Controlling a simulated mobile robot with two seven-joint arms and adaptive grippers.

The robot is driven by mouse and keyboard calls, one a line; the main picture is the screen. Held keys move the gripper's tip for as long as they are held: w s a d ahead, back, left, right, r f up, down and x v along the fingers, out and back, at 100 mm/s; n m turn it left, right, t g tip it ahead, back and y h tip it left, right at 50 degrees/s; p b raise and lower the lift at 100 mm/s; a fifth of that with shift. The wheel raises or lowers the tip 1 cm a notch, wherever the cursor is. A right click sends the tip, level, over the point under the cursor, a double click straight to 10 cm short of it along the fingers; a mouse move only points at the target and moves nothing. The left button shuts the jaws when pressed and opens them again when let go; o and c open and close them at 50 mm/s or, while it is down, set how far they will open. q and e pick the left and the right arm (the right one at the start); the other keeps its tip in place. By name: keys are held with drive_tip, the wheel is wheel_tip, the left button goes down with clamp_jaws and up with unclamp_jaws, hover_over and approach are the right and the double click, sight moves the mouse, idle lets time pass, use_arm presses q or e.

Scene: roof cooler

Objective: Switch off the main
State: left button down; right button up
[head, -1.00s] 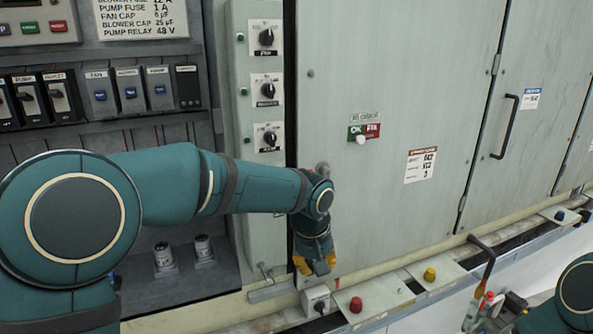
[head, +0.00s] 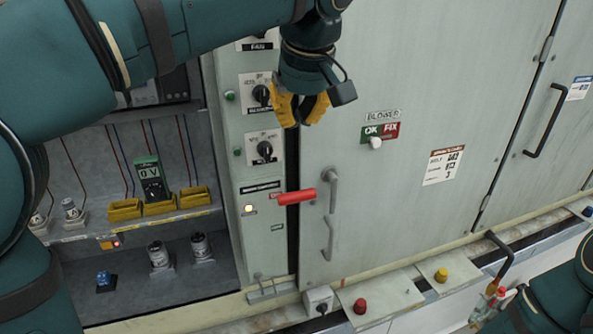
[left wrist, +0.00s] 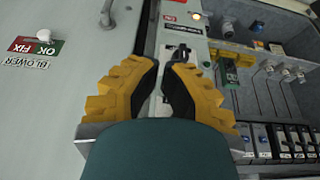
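The main switch appears to be the red lever handle (head: 297,197) on the narrow switch panel. It sticks out level, beside a small red label whose text it partly hides. A small green label (head: 277,227) sits lower. My left gripper (head: 304,118) is above the handle, in front of the panel's right edge, and apart from the handle. Its yellow fingers point down. In the left wrist view the fingertips (left wrist: 160,68) are a little apart with nothing between them. A black rotary knob (head: 264,149) is just below left of the gripper.
A lit lamp (head: 249,210) is left of the handle. The blower door has a grey door handle (head: 331,190) close to the right of the red one. A meter reading 0 V (head: 150,180) stands in the open bay. Red (head: 360,306) and yellow (head: 441,275) knobs line the ledge.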

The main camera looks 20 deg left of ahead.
use_arm(q)
drive_tip(key=b, duration=0.1)
hover_over(288, 199)
drive_tip(key=w, duration=0.4)
wheel_tip(288, 199, down, 9)
drive_tip(key=f, duration=0.2)
drive_tip(key=s+f, duration=0.1)
drive_tip(key=f, duration=0.1)
drive_tip(key=shift+s+d, duration=0.1)
drive_tip(key=shift+d, duration=0.05)
